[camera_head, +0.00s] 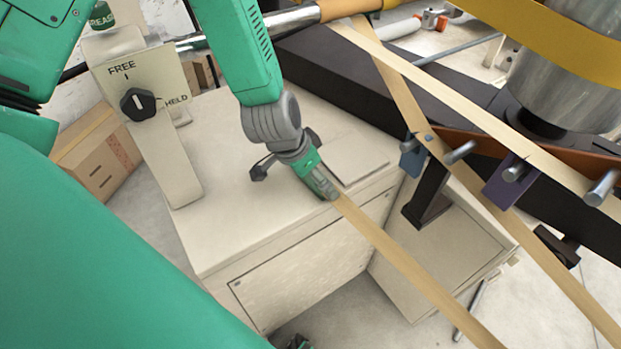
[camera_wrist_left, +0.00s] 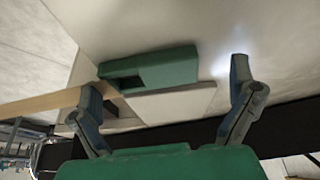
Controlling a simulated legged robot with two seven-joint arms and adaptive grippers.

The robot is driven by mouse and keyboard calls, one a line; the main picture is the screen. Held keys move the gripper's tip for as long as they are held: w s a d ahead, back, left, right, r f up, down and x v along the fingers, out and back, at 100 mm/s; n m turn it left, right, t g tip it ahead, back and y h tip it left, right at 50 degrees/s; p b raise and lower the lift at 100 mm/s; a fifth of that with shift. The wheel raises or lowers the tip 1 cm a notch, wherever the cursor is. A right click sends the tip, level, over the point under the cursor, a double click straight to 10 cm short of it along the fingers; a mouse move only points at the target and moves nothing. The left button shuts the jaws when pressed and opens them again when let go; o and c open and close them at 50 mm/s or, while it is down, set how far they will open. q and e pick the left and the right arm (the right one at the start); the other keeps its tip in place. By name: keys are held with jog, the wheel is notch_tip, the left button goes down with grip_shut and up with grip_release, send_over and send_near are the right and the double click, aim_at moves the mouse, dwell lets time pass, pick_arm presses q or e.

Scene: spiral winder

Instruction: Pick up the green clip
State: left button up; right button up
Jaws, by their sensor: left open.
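The green clip (camera_wrist_left: 150,68) is a small block with a dark opening at its left end in the left wrist view. It lies at the end of a tan strip (camera_wrist_left: 50,104), beyond and between the spread fingertips of my left gripper (camera_wrist_left: 165,90). The left finger is beside the strip end; the right finger is past the clip's other end, with a gap. In the head view my left gripper (camera_head: 295,172) is low over the beige cabinet top, at the strip's end (camera_head: 385,240); there I cannot clearly separate clip from gripper. My right gripper is not visible.
A beige cabinet (camera_head: 225,190) lies below, with a thin raised plate (camera_head: 358,158) right of the gripper. A FREE/HOLD knob panel (camera_head: 138,102) stands at the left. Metal pegs (camera_head: 460,152), strips and a dark beam (camera_head: 340,75) occupy the right.

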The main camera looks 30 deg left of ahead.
pick_arm(q)
jog(key=shift+w+d, duration=0.1)
jog(key=shift+d, duration=0.9)
jog(key=shift+d+r, duration=0.15)
jog(key=shift+d, duration=0.05)
jog(key=c, duration=0.5)
jog(key=shift+a, duration=0.3)
jog(key=c, duration=0.6)
jog(key=shift+a+f, duration=0.25)
jog(key=shift+a, duration=0.5)
jog(key=shift+c, duration=1.1)
jog(key=shift+s+a, duration=0.15)
jog(key=shift+s, duration=0.05)
jog(key=shift+w+d+r, duration=0.1)
jog(key=shift+d+r, duration=0.3)
jog(key=shift+d, duration=0.05)
jog(key=r, duration=0.3)
jog(key=r+p, duration=0.1)
jog(key=shift+w+d+r, duration=0.15)
jog(key=shift+d+r, duration=0.15)
jog(key=shift+r, duration=0.1)
jog(key=shift+a+r+p, duration=0.2)
jog(key=shift+r, duration=0.95)
jog(key=shift+a+r+p, duration=0.2)
jog(key=shift+r, duration=0.9)
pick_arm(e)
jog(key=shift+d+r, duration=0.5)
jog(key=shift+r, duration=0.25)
